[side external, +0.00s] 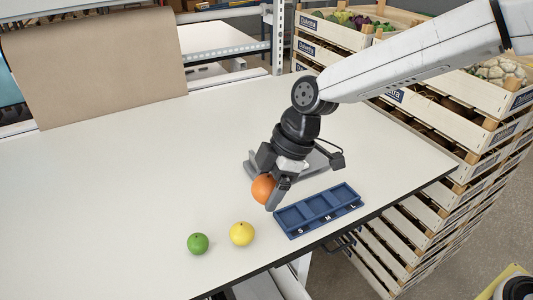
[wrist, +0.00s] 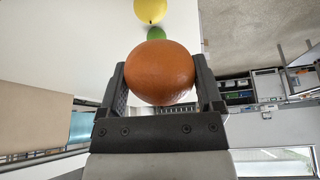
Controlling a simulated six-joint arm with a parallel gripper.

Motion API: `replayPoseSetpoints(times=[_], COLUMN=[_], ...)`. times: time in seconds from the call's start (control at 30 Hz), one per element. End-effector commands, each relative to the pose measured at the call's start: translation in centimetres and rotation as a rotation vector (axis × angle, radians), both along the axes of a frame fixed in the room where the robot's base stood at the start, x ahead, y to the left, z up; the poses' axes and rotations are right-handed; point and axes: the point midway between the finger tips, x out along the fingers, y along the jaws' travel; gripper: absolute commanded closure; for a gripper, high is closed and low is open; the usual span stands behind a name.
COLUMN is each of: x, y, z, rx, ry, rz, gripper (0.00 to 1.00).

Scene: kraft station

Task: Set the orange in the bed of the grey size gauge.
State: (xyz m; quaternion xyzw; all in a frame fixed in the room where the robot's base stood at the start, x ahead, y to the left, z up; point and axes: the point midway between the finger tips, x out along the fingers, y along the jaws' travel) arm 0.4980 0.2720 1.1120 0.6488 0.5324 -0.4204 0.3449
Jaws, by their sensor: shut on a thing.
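The orange (side external: 263,188) is between the two fingers of my gripper (side external: 270,190), which is shut on it. In the wrist view the orange (wrist: 160,73) fills the space between the fingertips of my gripper (wrist: 161,85). The grey size gauge (side external: 318,163) lies on the table behind my gripper, which hides much of it. Its bed cannot be seen clearly. In the side view the orange is in front of the gauge; whether it touches anything below cannot be told.
A blue tray (side external: 319,209) marked S, M, L lies near the table's front edge. A yellow fruit (side external: 242,233) and a green fruit (side external: 198,243) sit at the front. Stacked wooden crates (side external: 440,125) stand beyond the right edge. The table's left (side external: 120,190) is clear.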

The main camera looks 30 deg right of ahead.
Motion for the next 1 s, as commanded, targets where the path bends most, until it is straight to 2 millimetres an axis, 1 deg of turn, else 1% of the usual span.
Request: replayPoseSetpoints(times=[0.47,0.63,0.77,0.87,1.0], x=[0.1,0.9,2.7,4.6,8.0], y=[0.0,-0.2,-0.7,-1.3,-2.7], z=[0.0,-0.1,-0.2,-0.4,-0.8], rx=[0.0,0.0,0.001,0.001,0.001], ry=[0.0,0.001,0.0,0.001,0.001], rz=[-0.001,-0.012,-0.034,-0.06,-0.106], gripper=[0.78,0.78,0.78,0.78,0.78])
